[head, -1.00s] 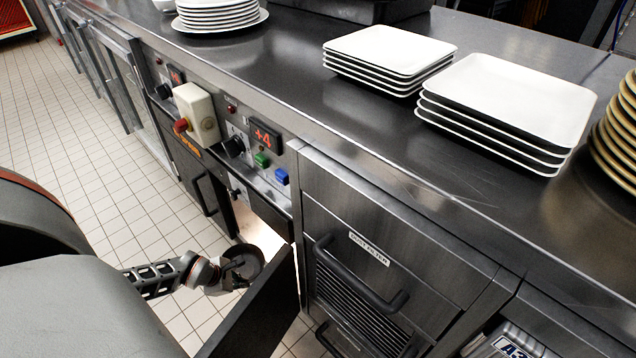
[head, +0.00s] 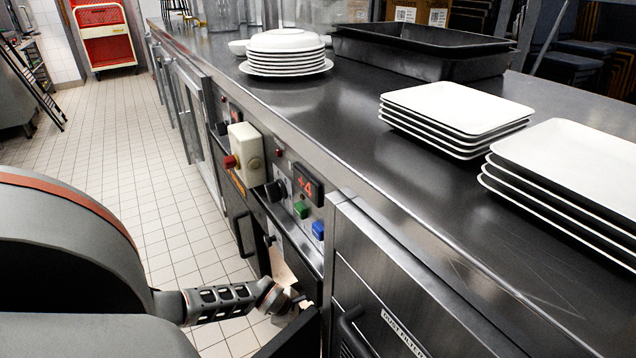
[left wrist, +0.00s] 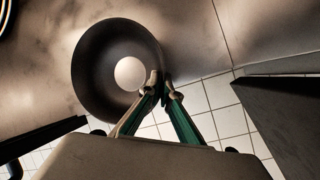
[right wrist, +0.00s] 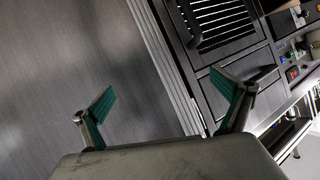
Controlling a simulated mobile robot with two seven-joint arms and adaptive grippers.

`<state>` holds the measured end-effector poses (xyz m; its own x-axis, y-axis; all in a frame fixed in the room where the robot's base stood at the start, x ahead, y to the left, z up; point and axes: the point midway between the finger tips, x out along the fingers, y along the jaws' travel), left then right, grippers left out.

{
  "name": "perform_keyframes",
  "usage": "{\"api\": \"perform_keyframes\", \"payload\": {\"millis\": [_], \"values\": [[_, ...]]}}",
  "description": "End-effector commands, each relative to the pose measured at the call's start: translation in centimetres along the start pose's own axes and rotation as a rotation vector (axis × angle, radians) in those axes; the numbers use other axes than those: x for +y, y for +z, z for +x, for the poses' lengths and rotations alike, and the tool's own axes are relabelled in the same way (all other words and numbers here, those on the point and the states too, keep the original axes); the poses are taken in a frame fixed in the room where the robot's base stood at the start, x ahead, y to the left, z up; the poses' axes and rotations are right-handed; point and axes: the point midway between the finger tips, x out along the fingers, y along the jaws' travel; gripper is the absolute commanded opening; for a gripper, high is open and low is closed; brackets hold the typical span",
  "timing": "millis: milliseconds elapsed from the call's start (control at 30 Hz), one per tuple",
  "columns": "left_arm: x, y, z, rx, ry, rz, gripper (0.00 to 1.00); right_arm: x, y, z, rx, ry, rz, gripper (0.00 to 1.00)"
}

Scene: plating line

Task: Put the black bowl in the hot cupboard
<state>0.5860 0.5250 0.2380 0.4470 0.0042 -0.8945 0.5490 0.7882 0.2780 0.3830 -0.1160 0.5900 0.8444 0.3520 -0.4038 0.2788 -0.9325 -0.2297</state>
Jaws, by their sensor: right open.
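The black bowl (left wrist: 88,85) is in the left wrist view, with a pale round thing (left wrist: 130,73) inside it. My left gripper (left wrist: 162,88) is closed at its rim, one fingertip inside the wall and one outside. The bowl is over a smooth, lit surface; I cannot tell whether it touches it. In the head view my left gripper (head: 298,303) is at the opening of the hot cupboard (head: 282,268), behind its open door (head: 292,336), and the bowl is hardly visible there. My right gripper (right wrist: 165,105) is open and empty in the right wrist view.
Square white plates (head: 455,112) and a round plate stack (head: 287,52) stand on the steel counter (head: 370,150). Black trays (head: 425,45) are behind. A control panel with a red-knobbed box (head: 246,153) is above the cupboard.

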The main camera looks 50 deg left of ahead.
Motion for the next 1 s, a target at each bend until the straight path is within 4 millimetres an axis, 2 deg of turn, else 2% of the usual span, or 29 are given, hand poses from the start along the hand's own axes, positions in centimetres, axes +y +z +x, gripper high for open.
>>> {"api": "perform_keyframes", "payload": {"millis": [300, 400, 500, 867, 933, 1000], "values": [[2.2, 2.8, 2.0, 0.000, 0.000, 0.000, 0.00, -1.4, 1.4, 0.1, -0.001, -0.022, 0.124, 1.00], [1.6, 2.0, 3.1, 0.005, -0.005, -0.002, 0.00, -2.4, 1.5, 0.3, 0.014, -0.029, 0.219, 1.00], [1.7, 2.2, 3.2, 0.001, -0.001, 0.000, 0.00, -2.8, 1.2, 0.4, 0.025, -0.033, 0.253, 1.00], [1.9, 2.3, 3.4, -0.001, 0.001, 0.001, 0.00, -2.7, 1.4, 0.4, 0.022, -0.034, 0.257, 1.00], [1.8, 2.3, 3.3, -0.001, 0.001, 0.000, 0.18, -2.8, 1.2, 0.4, 0.026, -0.035, 0.260, 1.00], [1.9, 2.4, 3.3, -0.002, 0.001, 0.000, 0.21, -2.8, 1.2, 0.4, 0.027, -0.035, 0.260, 1.00]]}}
